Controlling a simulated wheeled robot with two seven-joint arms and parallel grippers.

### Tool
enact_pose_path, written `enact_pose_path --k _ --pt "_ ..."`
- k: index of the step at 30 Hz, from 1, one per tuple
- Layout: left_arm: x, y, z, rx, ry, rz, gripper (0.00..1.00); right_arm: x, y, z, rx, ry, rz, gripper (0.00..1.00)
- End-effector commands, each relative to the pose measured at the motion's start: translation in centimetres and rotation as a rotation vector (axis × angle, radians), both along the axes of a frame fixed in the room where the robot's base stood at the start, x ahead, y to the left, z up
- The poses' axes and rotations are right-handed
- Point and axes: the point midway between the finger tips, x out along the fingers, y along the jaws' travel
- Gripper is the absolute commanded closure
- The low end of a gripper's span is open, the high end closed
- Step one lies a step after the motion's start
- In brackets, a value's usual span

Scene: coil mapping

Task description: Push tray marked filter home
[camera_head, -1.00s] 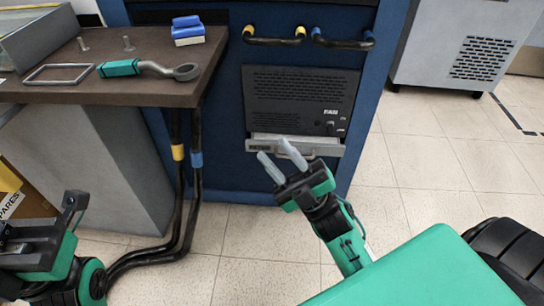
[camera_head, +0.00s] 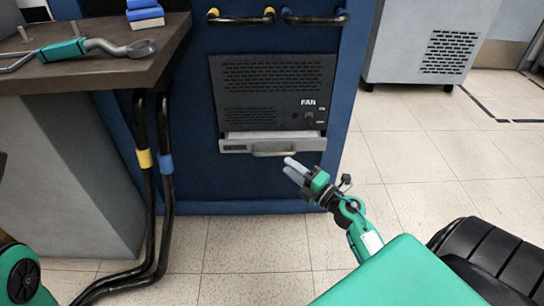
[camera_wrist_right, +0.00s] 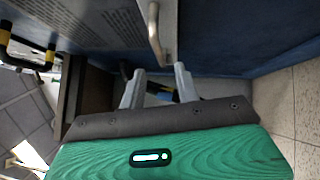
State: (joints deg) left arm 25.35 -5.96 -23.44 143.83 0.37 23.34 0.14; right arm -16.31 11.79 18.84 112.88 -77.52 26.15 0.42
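A pale grey tray (camera_head: 305,145) sits in the blue cabinet, below a dark vented panel marked FAN. Its front appears to stand out a little from the panel, and the small label on it is too small to read. A bar handle (camera_head: 273,154) is on the tray's front; a metal handle (camera_wrist_right: 155,35) also shows in the right wrist view, ahead of the fingers. My right gripper (camera_head: 289,168) is just below and right of the handle, apparently apart from it. In the wrist view its fingers (camera_wrist_right: 158,76) are spread and empty. My left gripper is out of view.
Black hoses with yellow and blue bands (camera_head: 148,185) run down left of the cabinet. A brown bench (camera_head: 100,72) holds a teal-handled tool (camera_head: 62,50) and blue blocks (camera_head: 145,14). Two bar handles (camera_head: 240,19) are above the panel.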

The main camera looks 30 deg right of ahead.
Motion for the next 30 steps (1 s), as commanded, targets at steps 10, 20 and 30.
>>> enact_pose_path --k 10,20,30 --pt "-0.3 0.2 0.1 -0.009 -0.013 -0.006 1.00 5.8 1.5 0.8 0.001 -0.003 0.000 0.67" --pt "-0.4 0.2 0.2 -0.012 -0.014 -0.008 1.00 7.6 1.9 1.0 0.001 0.000 0.001 0.67" --pt "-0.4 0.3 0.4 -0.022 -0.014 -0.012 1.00 7.6 1.9 1.0 0.002 0.001 0.002 0.91"
